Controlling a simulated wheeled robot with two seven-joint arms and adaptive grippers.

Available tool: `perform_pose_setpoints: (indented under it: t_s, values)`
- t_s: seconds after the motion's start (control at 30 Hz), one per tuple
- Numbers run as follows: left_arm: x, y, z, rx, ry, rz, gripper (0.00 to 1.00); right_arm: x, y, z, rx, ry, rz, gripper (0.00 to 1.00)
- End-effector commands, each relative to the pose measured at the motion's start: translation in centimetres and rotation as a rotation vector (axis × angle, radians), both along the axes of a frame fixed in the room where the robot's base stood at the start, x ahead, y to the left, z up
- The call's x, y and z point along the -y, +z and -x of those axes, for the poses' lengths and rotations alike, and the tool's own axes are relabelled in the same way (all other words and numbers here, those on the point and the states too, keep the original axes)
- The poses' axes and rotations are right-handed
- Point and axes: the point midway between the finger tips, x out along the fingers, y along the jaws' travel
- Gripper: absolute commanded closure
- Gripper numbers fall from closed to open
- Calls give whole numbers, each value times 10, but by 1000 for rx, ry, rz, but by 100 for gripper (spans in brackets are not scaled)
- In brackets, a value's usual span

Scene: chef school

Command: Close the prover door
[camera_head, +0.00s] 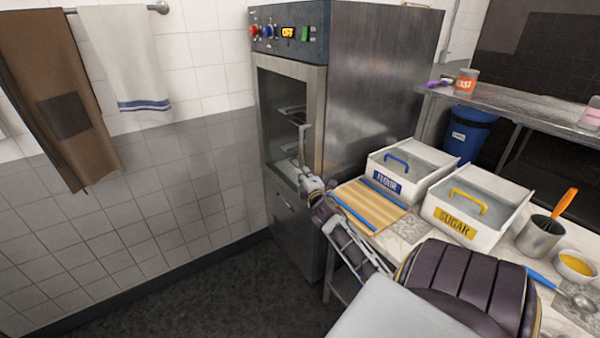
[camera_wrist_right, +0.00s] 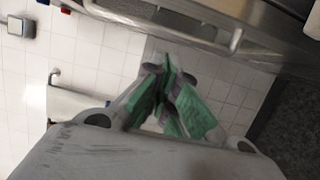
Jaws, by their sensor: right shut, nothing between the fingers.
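The prover (camera_head: 375,85) is a tall steel cabinet with a control panel and a lit OFF display on top. Its door (camera_head: 290,68) has a steel frame around a dark window, with an upright bar handle (camera_head: 303,150) at the right side. The door looks flush or nearly flush with the cabinet; I cannot tell whether it is fully shut. My right gripper (camera_head: 313,186) is by the lower end of the handle. In the right wrist view, my right gripper (camera_wrist_right: 172,95) has its green-padded fingers together and empty, apart from the bar handle (camera_wrist_right: 150,24). My left gripper is not in view.
A worktop to the right holds a wooden board (camera_head: 372,205), a flour bin (camera_head: 410,165), a sugar bin (camera_head: 478,205) and a steel cup (camera_head: 540,240). The board lies close to my right forearm. Dark floor (camera_head: 220,300) is clear left of the prover.

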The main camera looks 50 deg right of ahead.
Motion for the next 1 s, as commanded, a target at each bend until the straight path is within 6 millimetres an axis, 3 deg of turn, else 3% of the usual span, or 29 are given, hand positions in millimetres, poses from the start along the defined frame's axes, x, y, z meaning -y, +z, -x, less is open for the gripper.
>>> perform_pose_setpoints:
  t_s: [0.4,1.0]
  values:
    - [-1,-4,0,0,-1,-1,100,-7,0,24,1,0,-1,100]
    - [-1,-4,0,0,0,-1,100,-7,0,26,0,0,0,100]
